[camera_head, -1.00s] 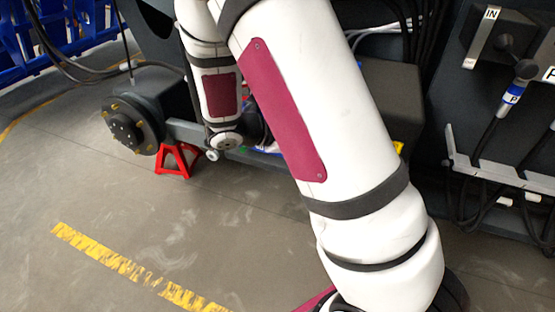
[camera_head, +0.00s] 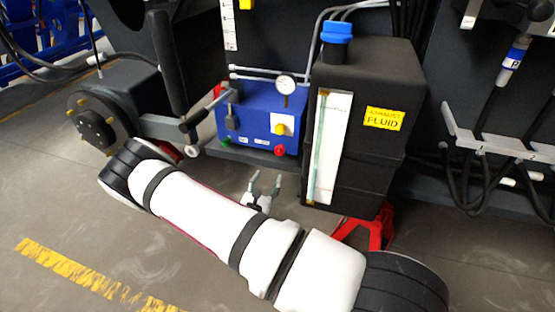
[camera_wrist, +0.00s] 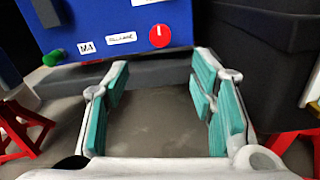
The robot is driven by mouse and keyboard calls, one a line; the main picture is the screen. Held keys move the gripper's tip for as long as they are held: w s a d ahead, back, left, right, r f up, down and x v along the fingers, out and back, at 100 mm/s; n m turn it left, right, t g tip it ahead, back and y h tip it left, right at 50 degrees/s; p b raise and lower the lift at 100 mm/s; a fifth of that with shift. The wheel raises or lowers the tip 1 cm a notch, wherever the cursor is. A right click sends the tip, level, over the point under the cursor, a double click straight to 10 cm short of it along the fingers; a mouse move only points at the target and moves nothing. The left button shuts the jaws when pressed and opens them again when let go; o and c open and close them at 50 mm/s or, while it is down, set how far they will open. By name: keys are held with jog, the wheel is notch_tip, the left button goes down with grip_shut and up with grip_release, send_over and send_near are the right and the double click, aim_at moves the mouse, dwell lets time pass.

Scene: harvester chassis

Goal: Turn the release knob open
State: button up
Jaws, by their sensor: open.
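A blue pump box (camera_head: 258,112) stands on the chassis, with a red knob (camera_head: 279,150) low on its front right. In the wrist view the red knob (camera_wrist: 159,36) is round with a short white mark, beside a white label. Which knob is the release knob is not legible from the labels. My gripper (camera_head: 264,182) is below and slightly left of the red knob, apart from it. In the wrist view my gripper (camera_wrist: 160,72) is open and empty, its teal-padded fingers pointing toward the box, with the red knob ahead between and above the tips.
A green knob (camera_head: 226,142), a yellow knob (camera_head: 280,128) on a white plate and a gauge (camera_head: 286,84) are on the box. A black fluid tank (camera_head: 385,85) stands close at right. Red stands (camera_head: 362,233) are below. Open floor lies in front.

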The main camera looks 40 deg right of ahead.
aim_at(279, 152)
jog(key=b+x, duration=0.4)
jog(key=x, duration=0.9)
jog(key=shift+w+d, duration=0.15)
jog(key=shift+d, duration=0.1)
jog(key=c, duration=1.1)
